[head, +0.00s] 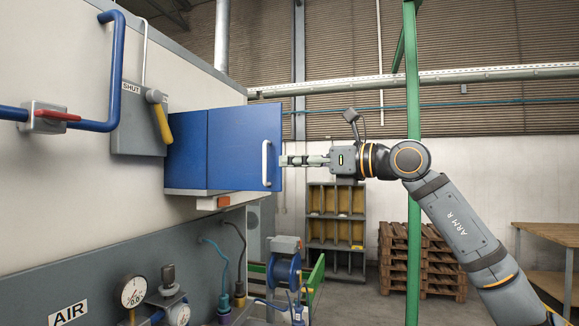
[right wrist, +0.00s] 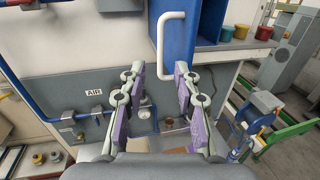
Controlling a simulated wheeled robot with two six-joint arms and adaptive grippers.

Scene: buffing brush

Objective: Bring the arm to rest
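My right gripper (head: 287,160) is at the right side of the blue cabinet (head: 186,150), level with the white handle (head: 266,163) on the cabinet's blue door (head: 238,150). My left gripper and arm are in neither view.
A green post (head: 412,120) stands close by my right arm. Blue piping (head: 118,70) and a yellow lever (head: 160,120) are on the pale wall at left. Gauges (head: 134,291) and a blue reel (head: 284,270) are below. Pallets (head: 402,262) and a wooden table (head: 550,235) are behind.

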